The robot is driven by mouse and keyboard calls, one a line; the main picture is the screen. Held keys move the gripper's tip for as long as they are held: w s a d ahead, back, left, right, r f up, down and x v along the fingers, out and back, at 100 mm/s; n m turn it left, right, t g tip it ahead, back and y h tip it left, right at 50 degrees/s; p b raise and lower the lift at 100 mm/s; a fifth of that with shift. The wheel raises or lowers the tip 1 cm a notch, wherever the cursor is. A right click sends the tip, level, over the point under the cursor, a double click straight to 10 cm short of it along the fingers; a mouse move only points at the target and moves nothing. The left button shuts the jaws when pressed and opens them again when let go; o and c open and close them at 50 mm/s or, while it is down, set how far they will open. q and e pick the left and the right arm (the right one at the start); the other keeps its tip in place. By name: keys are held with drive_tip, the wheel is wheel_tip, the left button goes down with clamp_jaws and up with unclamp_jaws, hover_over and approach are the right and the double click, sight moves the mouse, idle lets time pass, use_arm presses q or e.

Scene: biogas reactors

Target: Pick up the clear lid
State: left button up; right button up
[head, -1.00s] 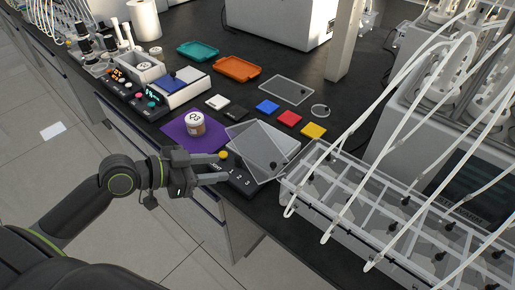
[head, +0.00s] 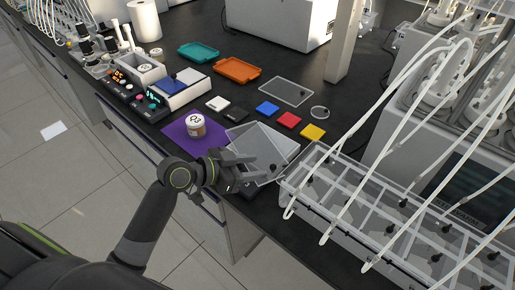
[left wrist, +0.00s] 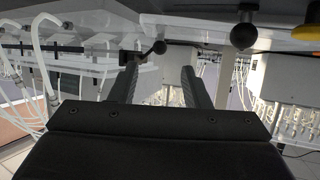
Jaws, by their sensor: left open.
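A clear lid (head: 257,141) with a dark ball knob (head: 273,167) lies askew over a clear box at the bench's front edge, beside the white rack. My left gripper (head: 253,171) is open and empty, at the near left side of the lid with its fingers pointing toward the knob. Another dark ball (left wrist: 243,36) hangs at upper right. My right gripper is not in view.
A labelled jar (head: 196,126) stands on a purple mat (head: 177,133) left of the lid. Coloured tiles (head: 289,119) and another clear flat plate (head: 287,90) lie behind.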

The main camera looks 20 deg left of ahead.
sight(270, 167)
use_arm(q)
drive_tip(key=x, duration=0.2)
drive_tip(key=p+x, duration=0.1)
drive_tip(key=x, duration=0.1)
drive_tip(key=shift+w+d+f, duration=0.15)
drive_tip(key=shift+d+f, duration=0.05)
drive_tip(key=shift+f, duration=0.25)
drive_tip(key=shift+w+d+f, duration=0.3)
clamp_jaws()
